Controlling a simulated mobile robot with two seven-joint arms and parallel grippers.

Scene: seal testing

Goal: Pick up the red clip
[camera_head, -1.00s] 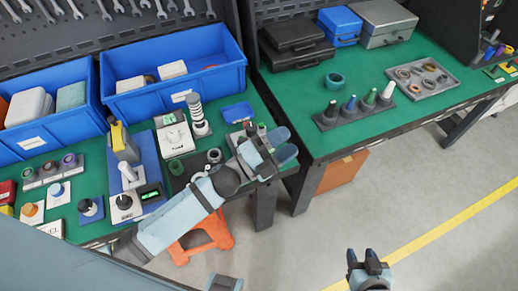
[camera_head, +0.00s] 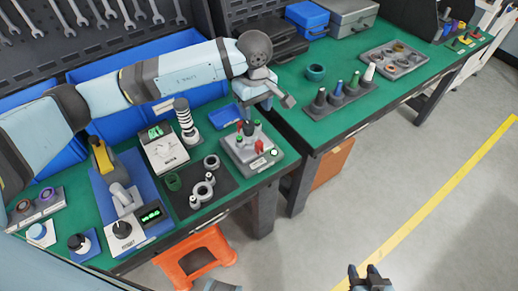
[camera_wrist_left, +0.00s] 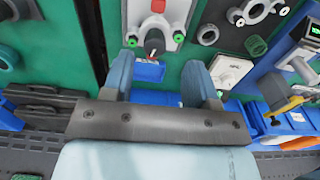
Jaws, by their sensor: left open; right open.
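A small red clip-like piece (camera_head: 260,146) is on the grey test fixture (camera_head: 238,158) near the front right corner of the left bench. Another small red part (camera_head: 240,125) is at the fixture's back; I cannot tell which is the clip. In the left wrist view a red piece (camera_wrist_left: 158,5) shows on the fixture (camera_wrist_left: 138,18) at the top edge. My left gripper (camera_head: 284,100) is open and empty, above and behind the fixture; its spread fingers (camera_wrist_left: 158,80) also show in the left wrist view. My right gripper (camera_head: 369,275) is open, low over the floor, far from the bench.
A blue tray (camera_head: 226,117) lies behind the fixture. Grey rings on a dark mat (camera_head: 200,188) and a white meter (camera_head: 163,149) lie to its left. An orange stool (camera_head: 193,258) stands on the floor.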

